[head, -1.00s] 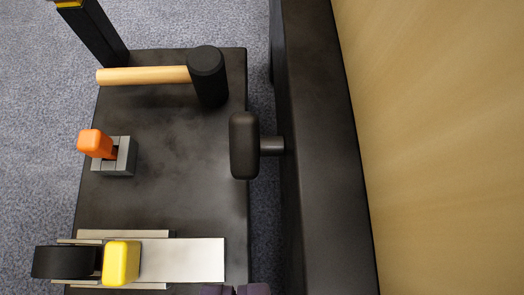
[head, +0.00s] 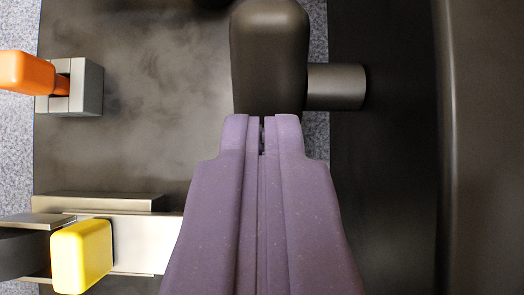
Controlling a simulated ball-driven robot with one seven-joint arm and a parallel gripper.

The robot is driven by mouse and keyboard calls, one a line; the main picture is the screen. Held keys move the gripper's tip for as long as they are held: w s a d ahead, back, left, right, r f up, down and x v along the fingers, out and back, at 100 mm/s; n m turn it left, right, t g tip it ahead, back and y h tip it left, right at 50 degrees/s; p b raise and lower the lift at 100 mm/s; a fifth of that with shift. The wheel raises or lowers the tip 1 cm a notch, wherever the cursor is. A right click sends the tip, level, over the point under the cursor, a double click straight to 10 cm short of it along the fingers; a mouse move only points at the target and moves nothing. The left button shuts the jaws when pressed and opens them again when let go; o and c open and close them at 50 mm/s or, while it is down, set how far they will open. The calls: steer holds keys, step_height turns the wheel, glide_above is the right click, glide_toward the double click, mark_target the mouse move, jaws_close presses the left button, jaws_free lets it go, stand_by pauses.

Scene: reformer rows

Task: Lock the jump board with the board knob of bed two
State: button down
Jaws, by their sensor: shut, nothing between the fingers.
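A dark rounded knob (head: 268,55) on a short round shaft (head: 336,87) stands at the top middle of the head view. The shaft joins a dark upright rail or board (head: 385,190) on the right. I take this knob to be the board knob, though no label shows. My purple gripper (head: 262,122) is shut with its fingers together and nothing between them. Its tips overlap the knob's lower end in the picture; I cannot tell whether they touch it. The knob's lower end is hidden behind the fingertips.
A dark plate (head: 130,150) lies on the left. It carries an orange lever (head: 28,72) on a grey block (head: 86,88), and a yellow knob (head: 82,257) by a metal slide (head: 145,240). Blue-grey carpet (head: 15,150) shows at the left edge.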

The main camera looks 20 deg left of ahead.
steer(key=shift+s+f, duration=0.2)
steer(key=shift+f, duration=0.05)
steer(key=shift+r, duration=0.15)
